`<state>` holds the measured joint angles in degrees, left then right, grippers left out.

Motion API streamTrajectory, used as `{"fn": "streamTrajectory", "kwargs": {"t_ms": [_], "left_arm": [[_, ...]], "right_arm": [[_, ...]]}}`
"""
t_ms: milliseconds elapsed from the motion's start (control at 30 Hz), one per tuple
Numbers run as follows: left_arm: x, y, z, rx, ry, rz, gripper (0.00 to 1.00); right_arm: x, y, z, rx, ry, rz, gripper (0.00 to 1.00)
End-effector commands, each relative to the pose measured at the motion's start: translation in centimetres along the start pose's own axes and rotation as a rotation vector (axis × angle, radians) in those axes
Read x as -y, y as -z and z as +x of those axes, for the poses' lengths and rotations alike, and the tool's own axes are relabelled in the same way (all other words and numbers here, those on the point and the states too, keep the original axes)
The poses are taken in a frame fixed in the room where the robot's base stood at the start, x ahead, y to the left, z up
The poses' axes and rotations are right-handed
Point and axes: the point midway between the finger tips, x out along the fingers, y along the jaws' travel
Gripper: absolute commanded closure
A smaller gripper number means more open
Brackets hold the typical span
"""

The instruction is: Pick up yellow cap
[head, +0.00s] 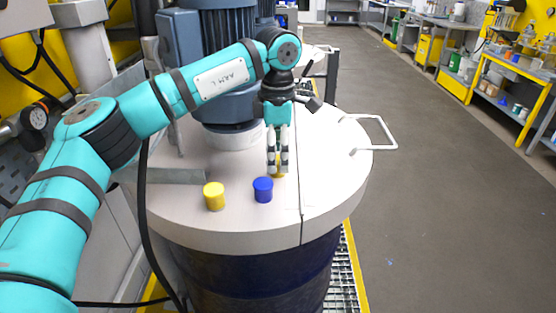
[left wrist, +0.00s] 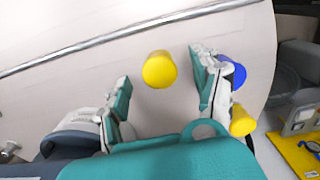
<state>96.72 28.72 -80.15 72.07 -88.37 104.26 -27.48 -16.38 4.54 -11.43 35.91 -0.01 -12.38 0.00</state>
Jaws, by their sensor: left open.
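A yellow cap (head: 279,175) stands on the white drum lid, partly hidden behind the fingers of my left gripper (head: 278,168). In the left wrist view this yellow cap (left wrist: 159,69) shows in the gap between the two open fingertips (left wrist: 161,85), with nothing held. A blue cap (head: 263,190) stands just to its left in the head view; in the left wrist view the blue cap (left wrist: 237,73) is partly hidden by the right finger. A second yellow cap (head: 214,196) stands farther left on the lid, and it also shows in the left wrist view (left wrist: 242,122). My right gripper is out of view.
The round white lid (head: 240,228) covers a dark drum. A blue motor (head: 215,60) stands on it behind my arm. A white handle (head: 378,134) sticks out at the lid's right edge. Open grey floor and workbenches lie to the right.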

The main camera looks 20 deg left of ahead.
Motion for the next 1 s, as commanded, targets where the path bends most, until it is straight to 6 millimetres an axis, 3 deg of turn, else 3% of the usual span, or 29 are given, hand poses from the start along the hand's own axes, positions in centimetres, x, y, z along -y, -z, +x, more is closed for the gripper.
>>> {"fn": "streamTrajectory", "kwargs": {"t_ms": [33,200,467,800,1000], "left_arm": [[0.1,0.0,0.5,-0.003,0.004,0.0,0.35],[0.1,-0.1,2.6,0.0,0.001,-0.002,0.35],[0.1,-0.1,3.0,0.0,0.0,-0.001,0.35],[0.1,-0.1,2.9,0.001,0.0,-0.001,0.79],[0.1,-0.1,2.9,0.001,0.0,-0.001,0.82]], "right_arm": [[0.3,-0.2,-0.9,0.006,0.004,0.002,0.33],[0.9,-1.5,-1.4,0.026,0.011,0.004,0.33],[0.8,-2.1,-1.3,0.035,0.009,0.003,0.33],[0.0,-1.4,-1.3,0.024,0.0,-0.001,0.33],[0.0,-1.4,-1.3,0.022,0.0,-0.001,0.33]]}}
